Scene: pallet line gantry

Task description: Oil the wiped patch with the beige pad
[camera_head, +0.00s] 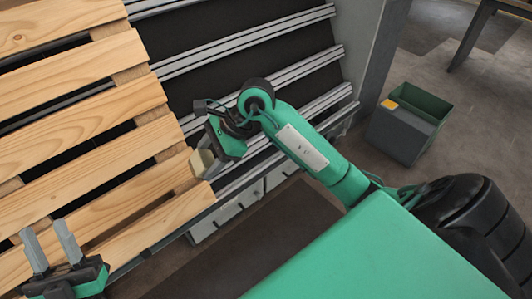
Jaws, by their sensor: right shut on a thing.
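My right gripper (207,157) is shut on the beige pad (199,165), at the right end of the pallet's boards. The pad is small and partly hidden by the gripper; I cannot tell whether it touches the wood. The wooden pallet (70,122) fills the left side, with pale slats and dark gaps between them. No wiped patch stands out clearly on the boards. My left gripper (48,240) is at the lower left, over the near slats, with its two grey fingers apart and nothing between them.
Grey metal rails (245,43) run across a dark bed beside the pallet. A grey-green bin (405,133) with a yellow item (389,104) at its rim stands on the floor at right. A grey post (365,50) stands between the bed and the bin.

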